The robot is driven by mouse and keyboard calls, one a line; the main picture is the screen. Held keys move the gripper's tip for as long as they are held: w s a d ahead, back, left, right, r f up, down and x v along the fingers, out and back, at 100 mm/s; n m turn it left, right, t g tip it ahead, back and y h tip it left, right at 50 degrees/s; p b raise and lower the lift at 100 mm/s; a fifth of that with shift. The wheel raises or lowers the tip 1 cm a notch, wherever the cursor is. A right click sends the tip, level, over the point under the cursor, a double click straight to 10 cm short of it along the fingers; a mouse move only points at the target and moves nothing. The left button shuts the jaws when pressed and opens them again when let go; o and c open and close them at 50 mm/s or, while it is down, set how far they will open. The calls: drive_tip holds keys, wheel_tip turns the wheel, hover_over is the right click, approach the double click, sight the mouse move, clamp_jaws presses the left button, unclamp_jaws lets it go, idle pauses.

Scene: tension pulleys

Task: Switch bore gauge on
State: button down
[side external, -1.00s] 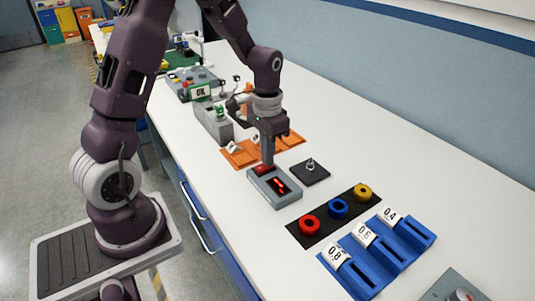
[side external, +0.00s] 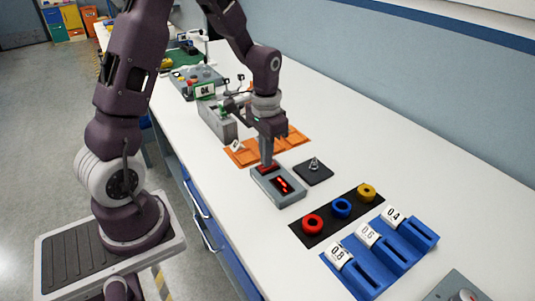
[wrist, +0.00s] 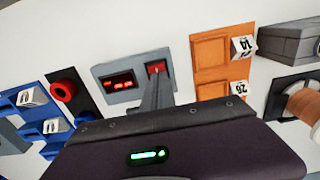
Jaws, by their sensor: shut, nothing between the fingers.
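The bore gauge (side external: 290,200) is a grey box on the white bench, with a dark display (side external: 283,184) showing lit red characters. A red switch (side external: 274,167) sits at its far end. In the wrist view the gauge (wrist: 136,92) shows its lit display (wrist: 119,82) at left and the red switch (wrist: 157,67) at right. My gripper (side external: 267,163) points down, shut and empty, with its fingertips at the red switch. The fingers partly hide the switch in the side view; I cannot tell whether they touch it. In the wrist view the fingertips (wrist: 157,77) overlap the switch's lower edge.
A dark square plate with a metal post (side external: 313,171) stands right of the gauge. Red, blue and yellow rings lie on a black mat (side external: 329,228) nearer the camera, beside blue numbered holders (side external: 362,278).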

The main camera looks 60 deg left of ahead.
wheel_tip(320, 180, up, 14)
idle(0.4)
drive_tip(key=shift+w, duration=0.7)
drive_tip(key=shift+f, duration=0.1)
wheel_tip(320, 180, down, 14)
